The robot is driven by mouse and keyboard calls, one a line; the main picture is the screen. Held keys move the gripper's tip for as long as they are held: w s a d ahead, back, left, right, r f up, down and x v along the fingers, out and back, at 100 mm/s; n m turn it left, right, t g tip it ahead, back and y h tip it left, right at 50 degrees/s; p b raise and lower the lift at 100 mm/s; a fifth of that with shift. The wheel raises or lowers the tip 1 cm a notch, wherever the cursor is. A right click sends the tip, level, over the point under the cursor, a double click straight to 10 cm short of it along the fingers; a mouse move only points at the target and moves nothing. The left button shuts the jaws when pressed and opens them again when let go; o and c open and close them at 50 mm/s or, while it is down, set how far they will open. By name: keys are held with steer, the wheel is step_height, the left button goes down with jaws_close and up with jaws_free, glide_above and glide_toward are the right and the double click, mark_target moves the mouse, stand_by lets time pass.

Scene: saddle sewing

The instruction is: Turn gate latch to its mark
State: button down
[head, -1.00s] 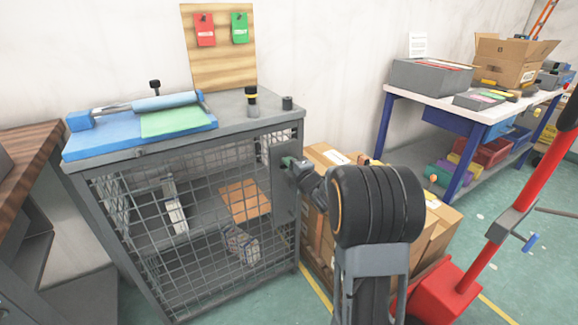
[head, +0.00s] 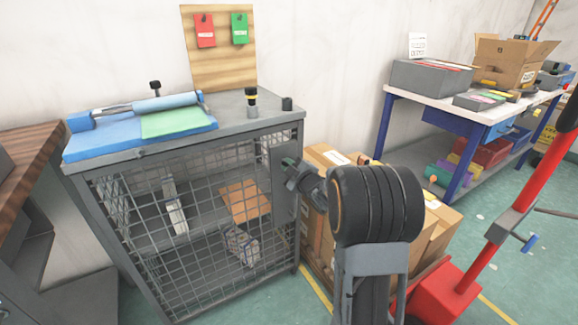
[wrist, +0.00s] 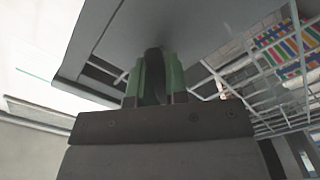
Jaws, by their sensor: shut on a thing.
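The grey mesh cage (head: 180,215) stands left of centre, with a dark grey latch plate (head: 284,205) at the right side of its front. My gripper (head: 288,162) reaches this plate from the right, near its upper part. In the wrist view my gripper's two green fingers (wrist: 155,80) are shut on the dark gate latch (wrist: 154,70), which stands upright between them in that view. In the head view the latch is mostly hidden by my gripper. I cannot make out its mark in either view.
A blue and green pad (head: 145,135) with a roller lies on the cage top, beside small dark knobs. Cardboard boxes (head: 325,160) stand close to the right of the cage, behind my arm. A red pallet jack (head: 490,250) is at the right.

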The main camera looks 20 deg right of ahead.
steer(key=m+p, duration=0.1)
steer(key=m, duration=0.4)
steer(key=shift+m+p, duration=1)
steer(key=shift+m, duration=1.3)
steer(key=c, duration=1.1)
jaws_free()
steer(key=s, duration=0.4)
steer(key=s+d+p, duration=0.1)
steer(key=s, duration=0.4)
steer(key=s+p, duration=0.1)
steer(key=s, duration=0.3)
steer(key=shift+s+d, duration=0.25)
steer(key=shift+s, duration=0.1)
